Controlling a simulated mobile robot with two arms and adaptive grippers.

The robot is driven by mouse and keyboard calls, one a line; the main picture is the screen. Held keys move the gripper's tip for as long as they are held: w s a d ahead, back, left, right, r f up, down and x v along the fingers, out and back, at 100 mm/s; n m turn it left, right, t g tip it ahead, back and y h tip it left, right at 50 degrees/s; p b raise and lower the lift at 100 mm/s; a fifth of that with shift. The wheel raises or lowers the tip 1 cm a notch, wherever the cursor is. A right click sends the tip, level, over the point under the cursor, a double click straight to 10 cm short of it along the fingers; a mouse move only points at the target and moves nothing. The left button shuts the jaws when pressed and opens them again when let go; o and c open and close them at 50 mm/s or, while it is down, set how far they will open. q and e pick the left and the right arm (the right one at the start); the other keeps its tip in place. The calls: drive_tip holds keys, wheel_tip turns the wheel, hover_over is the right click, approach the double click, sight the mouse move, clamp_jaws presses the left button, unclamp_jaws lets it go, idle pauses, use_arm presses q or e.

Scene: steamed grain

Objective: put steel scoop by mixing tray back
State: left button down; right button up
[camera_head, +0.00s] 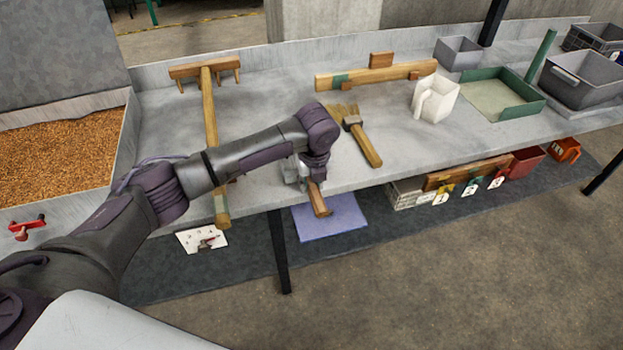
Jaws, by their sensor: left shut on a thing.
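My left gripper (303,182) is at the front edge of the grey metal table (370,181). It is shut on a wooden-handled thing (319,201), whose brown handle sticks out beyond the edge. The rest of that thing is hidden by the gripper, so I cannot tell if it is the steel scoop. No other clear steel scoop shows. A shallow green-rimmed tray (527,104) stands at the right of the table; I cannot tell if it is the mixing tray. My right gripper is not in view.
A grain-filled bin (127,150) is at the left. A wooden rake (209,105), a brush (365,143), a white scoop-like jug (434,98) and grey bins (458,53) (581,80) are on the table. A blue mat (330,218) lies below. The table between rake and brush is mostly free.

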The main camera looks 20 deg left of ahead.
use_arm(q)
drive_tip(key=shift+f, duration=0.25)
idle(0.4)
drive_tip(key=c, duration=0.8)
unclamp_jaws()
drive_tip(key=shift+f, duration=0.1)
